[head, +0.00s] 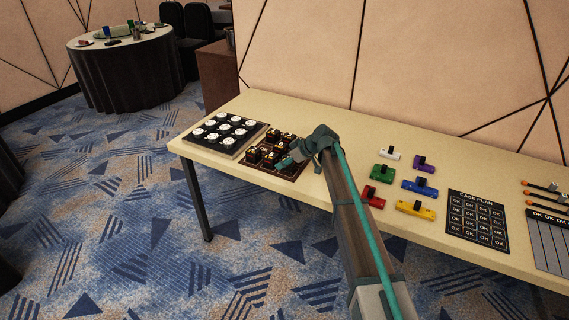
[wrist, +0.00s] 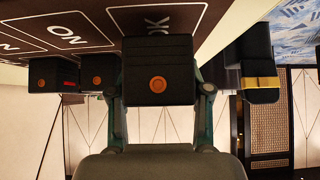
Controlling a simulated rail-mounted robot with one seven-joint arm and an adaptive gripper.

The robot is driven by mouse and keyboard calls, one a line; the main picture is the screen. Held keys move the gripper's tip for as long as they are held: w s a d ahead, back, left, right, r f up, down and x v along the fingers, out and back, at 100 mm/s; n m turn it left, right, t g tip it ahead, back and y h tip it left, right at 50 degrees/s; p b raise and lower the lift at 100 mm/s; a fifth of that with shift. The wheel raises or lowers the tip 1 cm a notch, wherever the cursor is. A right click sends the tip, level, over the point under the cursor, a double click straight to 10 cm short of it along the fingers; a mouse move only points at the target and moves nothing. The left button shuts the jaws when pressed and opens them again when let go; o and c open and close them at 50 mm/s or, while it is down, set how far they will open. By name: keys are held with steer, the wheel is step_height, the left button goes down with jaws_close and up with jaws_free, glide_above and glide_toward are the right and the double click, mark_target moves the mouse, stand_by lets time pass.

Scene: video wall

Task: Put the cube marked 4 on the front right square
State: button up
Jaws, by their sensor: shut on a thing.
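My gripper (head: 290,161) is at the right part of the brown board (head: 291,174) in the head view, low over it. In the wrist view its two teal fingers close on a dark cube (wrist: 158,60) with an orange dot on the side facing the camera. No number can be read on it, and the arm mostly hides it in the head view. Several dark brown cubes with pale marks (head: 254,155) stand on the board. Two of them show left of the held cube in the wrist view (wrist: 97,76). The front right square is largely covered by my gripper.
A tray of white discs (head: 228,143) lies left of the board. Coloured handled blocks (head: 384,173) and a dark CASE PLAN panel (head: 478,220) lie to the right. A dark block with a yellow band (wrist: 260,82) is right of my gripper in the wrist view.

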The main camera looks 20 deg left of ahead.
steer(key=shift+f, duration=0.55)
steer(key=shift+f, duration=0.1)
steer(key=shift+f, duration=0.15)
steer(key=o, duration=1.2)
steer(key=shift+r, duration=0.2)
